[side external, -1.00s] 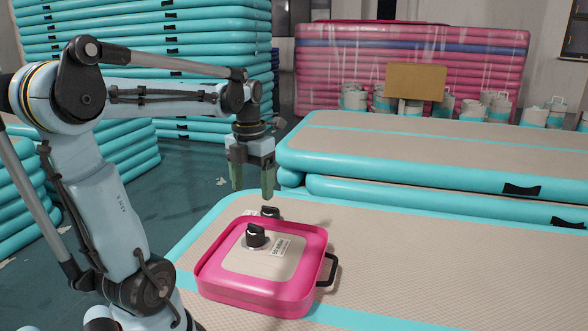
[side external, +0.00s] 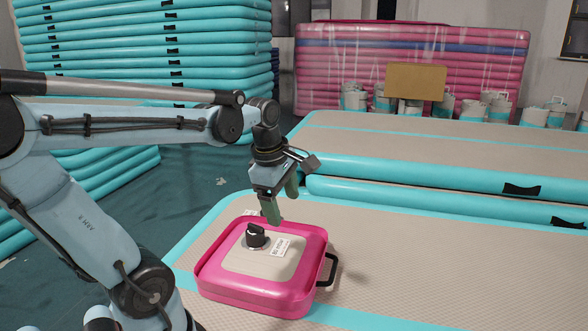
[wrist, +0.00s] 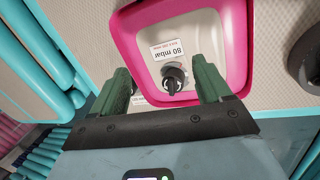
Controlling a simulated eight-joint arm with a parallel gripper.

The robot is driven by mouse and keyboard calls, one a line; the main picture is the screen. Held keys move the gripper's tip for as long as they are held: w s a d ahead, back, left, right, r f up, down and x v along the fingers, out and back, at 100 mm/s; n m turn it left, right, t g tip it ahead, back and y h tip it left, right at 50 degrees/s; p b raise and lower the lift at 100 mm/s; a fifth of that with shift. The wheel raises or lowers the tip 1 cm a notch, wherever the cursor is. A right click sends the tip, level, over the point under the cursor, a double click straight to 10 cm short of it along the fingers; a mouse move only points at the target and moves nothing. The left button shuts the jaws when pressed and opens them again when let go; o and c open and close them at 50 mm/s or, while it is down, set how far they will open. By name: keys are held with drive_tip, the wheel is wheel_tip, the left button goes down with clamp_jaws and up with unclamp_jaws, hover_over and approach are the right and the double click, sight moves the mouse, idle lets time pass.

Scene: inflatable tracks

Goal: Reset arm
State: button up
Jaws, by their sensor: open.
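My gripper (side external: 281,205) is above the far side of a pink square case (side external: 218,270) in the side view, tilted, with its green fingers apart and nothing between them. The case lies on the beige inflatable track (side external: 420,270). Its beige top panel carries a black knob (side external: 256,236) and a white label (side external: 281,247). A black handle (side external: 331,269) is on its right side. In the wrist view, the green fingers (wrist: 162,88) appear either side of the knob (wrist: 173,78), and the label reads 80 mbar (wrist: 168,50).
Another beige track with teal edges (side external: 440,145) lies behind. Stacks of teal tracks (side external: 150,50) stand at left, and a pink stack (side external: 410,65) stands at the back. Several white and teal canisters (side external: 498,107) and a brown box (side external: 415,81) are at the back right.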

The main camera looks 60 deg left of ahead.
drive_tip(key=d+f+m+t, duration=0.1)
drive_tip(key=d+m, duration=0.5)
drive_tip(key=m, duration=0.6)
drive_tip(key=d+f+m+t+h, duration=0.1)
drive_tip(key=d+m+t, duration=0.2)
drive_tip(key=m, duration=1)
drive_tip(key=d, duration=0.2)
drive_tip(key=shift+w+d+f, duration=0.4)
